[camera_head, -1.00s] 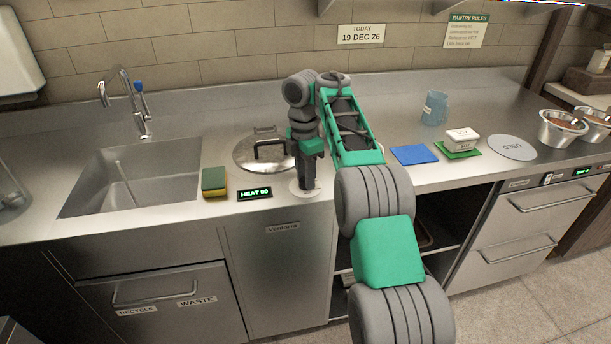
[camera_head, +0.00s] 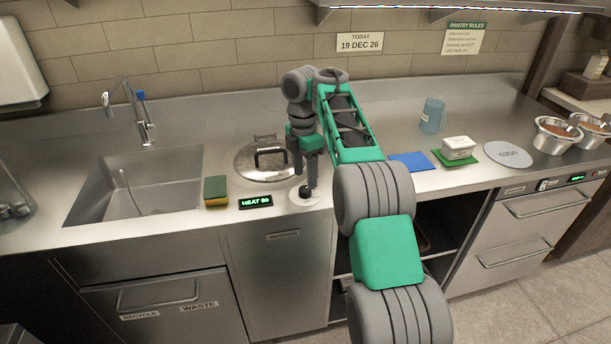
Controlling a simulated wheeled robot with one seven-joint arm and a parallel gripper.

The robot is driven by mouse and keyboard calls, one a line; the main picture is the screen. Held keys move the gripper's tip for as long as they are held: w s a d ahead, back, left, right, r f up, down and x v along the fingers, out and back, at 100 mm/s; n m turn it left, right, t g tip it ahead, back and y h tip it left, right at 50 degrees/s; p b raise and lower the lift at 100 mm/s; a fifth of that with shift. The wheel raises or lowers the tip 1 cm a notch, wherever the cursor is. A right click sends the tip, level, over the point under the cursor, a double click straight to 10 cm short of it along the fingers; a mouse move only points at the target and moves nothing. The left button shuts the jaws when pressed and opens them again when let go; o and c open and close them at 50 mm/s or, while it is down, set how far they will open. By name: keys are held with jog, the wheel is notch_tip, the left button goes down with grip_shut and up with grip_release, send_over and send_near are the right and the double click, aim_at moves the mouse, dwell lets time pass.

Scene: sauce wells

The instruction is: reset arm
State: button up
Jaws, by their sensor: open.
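My gripper (camera_head: 306,178) points down over the counter, left of the middle of the view. Its fingers are apart, with a gap between them. A small white round piece (camera_head: 299,203) with a dark knob-like part lies on the counter directly below the fingertips. I cannot tell whether the fingers touch the knob. My arm reaches in from the lower right and bends down at the wrist.
A metal lid (camera_head: 250,174) with a handle sits just left of my gripper. A sponge (camera_head: 215,191) and a heat display (camera_head: 255,201) lie left, beside the sink (camera_head: 160,170). Right of my arm are a blue mat (camera_head: 412,161), a white labelled block (camera_head: 458,146) and a jug (camera_head: 433,115).

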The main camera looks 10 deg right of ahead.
aim_at(304, 188)
notch_tip(304, 188, up, 4)
jog(key=shift+f+p, duration=0.1)
jog(key=shift+p, duration=0.9)
jog(key=shift+w, duration=0.1)
jog(key=shift+f, duration=0.1)
jog(key=s+a+r+m+t+y, duration=0.1)
jog(key=s+a+r+m, duration=0.1)
jog(key=s+m, duration=0.45)
jog(key=s+a+r+m+t, duration=0.1)
jog(key=s+a+r+m, duration=0.15)
jog(key=s+m, duration=0.4)
jog(key=s+d+f+m+t, duration=0.1)
jog(key=s+f+m, duration=0.3)
jog(key=s, duration=0.4)
jog(key=s+d+f+m+t, duration=0.1)
jog(key=s+d+f+m, duration=0.2)
jog(key=s, duration=0.6)
jog(key=shift+f+m+h, duration=0.4)
jog(key=shift+f+m, duration=0.25)
jog(key=shift+m, duration=0.15)
jog(key=shift+d, duration=0.1)
